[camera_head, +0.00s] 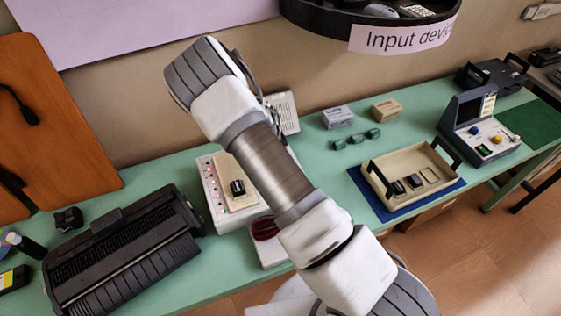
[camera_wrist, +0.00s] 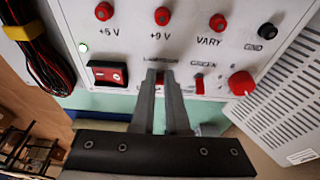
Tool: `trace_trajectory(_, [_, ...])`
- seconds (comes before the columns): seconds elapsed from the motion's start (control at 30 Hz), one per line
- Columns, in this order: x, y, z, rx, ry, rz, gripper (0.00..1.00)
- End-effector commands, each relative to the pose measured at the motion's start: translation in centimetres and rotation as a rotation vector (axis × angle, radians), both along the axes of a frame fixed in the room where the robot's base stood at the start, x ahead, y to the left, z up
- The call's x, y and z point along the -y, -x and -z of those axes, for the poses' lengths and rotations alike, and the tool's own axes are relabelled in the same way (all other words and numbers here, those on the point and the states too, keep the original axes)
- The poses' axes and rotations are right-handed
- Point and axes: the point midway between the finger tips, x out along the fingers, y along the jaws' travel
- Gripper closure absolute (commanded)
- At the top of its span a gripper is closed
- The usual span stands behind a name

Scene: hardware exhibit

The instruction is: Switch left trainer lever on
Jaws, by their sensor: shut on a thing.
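The trainer is a white panel (camera_wrist: 130,45) in the wrist view, with red terminals marked +5 V, +9 V and VARY. In the head view it is a white box (camera_head: 207,180) with red dots, partly behind my arm. The left lever (camera_wrist: 160,77) is a small red lever in the panel's lower row, mostly covered by my fingers. My gripper (camera_wrist: 160,76) is shut on it, one finger on each side. A second red lever (camera_wrist: 199,86) stands just right of the fingers. The lever's on or off position cannot be told. My gripper is hidden in the head view.
A red cable bundle (camera_wrist: 45,60) and a vented grey box (camera_wrist: 290,85) flank the panel. A black typewriter-like machine (camera_head: 125,255) stands nearby.

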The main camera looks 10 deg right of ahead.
Motion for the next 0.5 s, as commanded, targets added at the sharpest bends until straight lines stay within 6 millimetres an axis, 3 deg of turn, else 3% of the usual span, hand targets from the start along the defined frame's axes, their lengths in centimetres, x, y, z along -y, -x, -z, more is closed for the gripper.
trace_trajectory(0.07, [0.09,-0.11,-0.07,0.003,0.001,-0.001,1.0])
trace_trajectory(0.1, [0.09,-0.11,-0.07,0.003,0.001,-0.001,0.8])
trace_trajectory(0.23, [0.07,-0.07,-0.04,0.002,0.001,0.0,0.57])
trace_trajectory(0.5, [0.02,-0.02,-0.03,0.0,0.0,0.0,0.57])
